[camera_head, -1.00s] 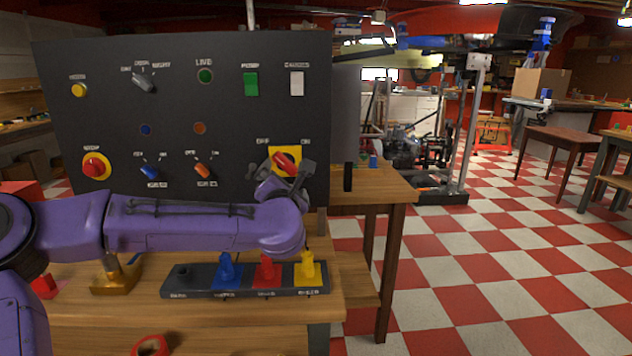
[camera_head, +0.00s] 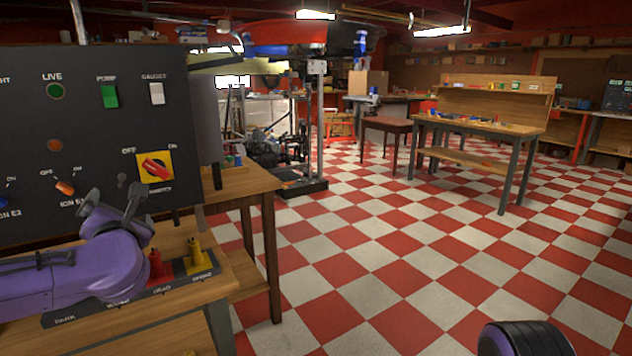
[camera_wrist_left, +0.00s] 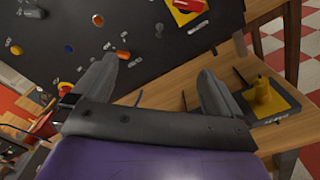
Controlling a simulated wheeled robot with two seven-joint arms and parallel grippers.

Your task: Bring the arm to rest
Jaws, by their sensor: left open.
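My left arm comes in from the left in the head view, in front of the dark control panel (camera_head: 95,125). My left gripper (camera_head: 116,192) is open and empty, below and left of the red rotary switch (camera_head: 157,167) on its yellow plate. The fingers look apart from the switch. In the left wrist view, the open fingers (camera_wrist_left: 158,78) show with nothing between them, and the red switch (camera_wrist_left: 188,6) is at the top edge. The arm hides part of the dark key tray (camera_head: 180,283) on the bench.
A red key (camera_head: 158,267) and a yellow key (camera_head: 197,258) stand in the tray close to my left wrist. The wooden bench (camera_head: 262,183) runs on behind. The checkered floor (camera_head: 400,255) to the right is open, with a worktable (camera_head: 480,128) farther back.

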